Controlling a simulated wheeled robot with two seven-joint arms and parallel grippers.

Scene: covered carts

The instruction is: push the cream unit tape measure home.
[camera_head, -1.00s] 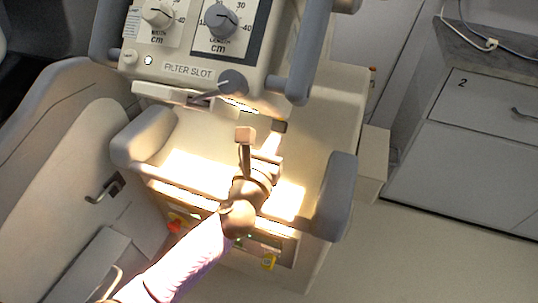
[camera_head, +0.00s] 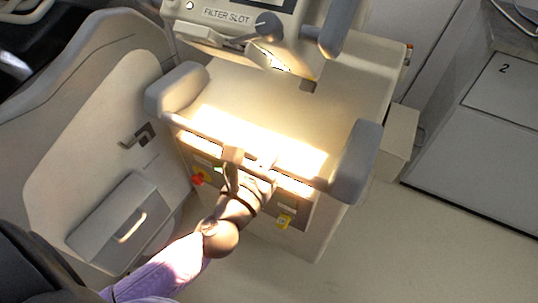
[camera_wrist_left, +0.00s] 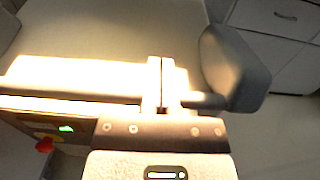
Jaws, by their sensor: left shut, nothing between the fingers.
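The cream unit (camera_head: 345,95) stands in the middle of the head view, with a collimator head marked FILTER SLOT (camera_head: 228,14) at the top. A grey round knob with a thin arm (camera_head: 268,26) is on its front. I cannot pick out the tape measure with certainty. My left gripper (camera_head: 250,162) is shut and empty, over the front bar of the unit, below and apart from the collimator. Its closed fingers also show in the left wrist view (camera_wrist_left: 162,85), in front of the bright lit strip. My right gripper is not in view.
Two grey padded handle ends (camera_head: 362,160) flank the unit's front bar. A red button (camera_head: 197,180) and a yellow tag (camera_head: 285,221) are on the front panel. Floor at lower right is clear.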

